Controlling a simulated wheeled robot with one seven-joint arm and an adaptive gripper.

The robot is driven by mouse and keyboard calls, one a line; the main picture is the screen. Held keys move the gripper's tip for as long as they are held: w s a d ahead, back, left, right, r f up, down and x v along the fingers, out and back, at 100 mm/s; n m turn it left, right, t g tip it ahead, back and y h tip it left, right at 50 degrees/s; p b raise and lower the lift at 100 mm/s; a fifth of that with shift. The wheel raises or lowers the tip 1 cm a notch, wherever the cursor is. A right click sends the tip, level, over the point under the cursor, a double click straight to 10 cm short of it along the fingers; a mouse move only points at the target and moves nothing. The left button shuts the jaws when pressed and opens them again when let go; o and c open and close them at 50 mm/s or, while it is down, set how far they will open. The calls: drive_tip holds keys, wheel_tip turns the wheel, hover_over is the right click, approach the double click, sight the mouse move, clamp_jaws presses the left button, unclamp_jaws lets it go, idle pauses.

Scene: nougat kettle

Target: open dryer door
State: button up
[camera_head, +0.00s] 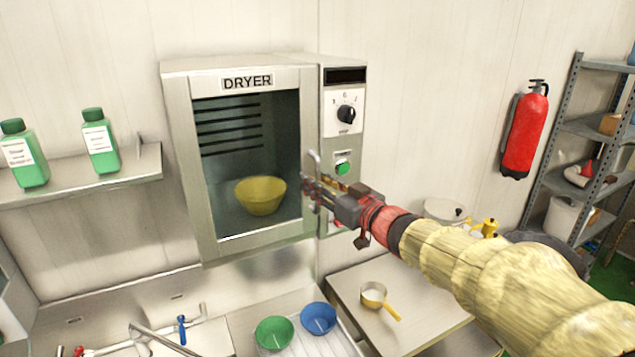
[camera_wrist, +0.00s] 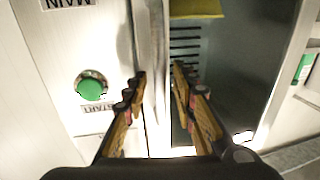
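The dryer (camera_head: 248,82) is a metal box on the wall, and its framed glass door (camera_head: 206,215) looks closed. A yellow bowl (camera_head: 261,195) shows through the glass. The door handle (camera_head: 316,160) is a vertical metal piece at the door's right edge. My gripper (camera_head: 309,188) is at the handle's lower part. In the wrist view, which looks upside down, the handle (camera_wrist: 153,50) lies between the two spread fingers of my gripper (camera_wrist: 159,88). A gap shows between the fingers; I cannot tell whether either touches the handle.
The green start button (camera_head: 343,168) and dial (camera_head: 346,114) are on the panel right of the door. A shelf (camera_head: 135,166) with green bottles (camera_head: 100,140) is at left. Green and blue bowls (camera_head: 318,318) and a small pan (camera_head: 373,296) sit below. A fire extinguisher (camera_head: 525,132) hangs at right.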

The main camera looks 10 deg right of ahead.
drive_tip(key=shift+c, duration=0.8)
clamp_jaws()
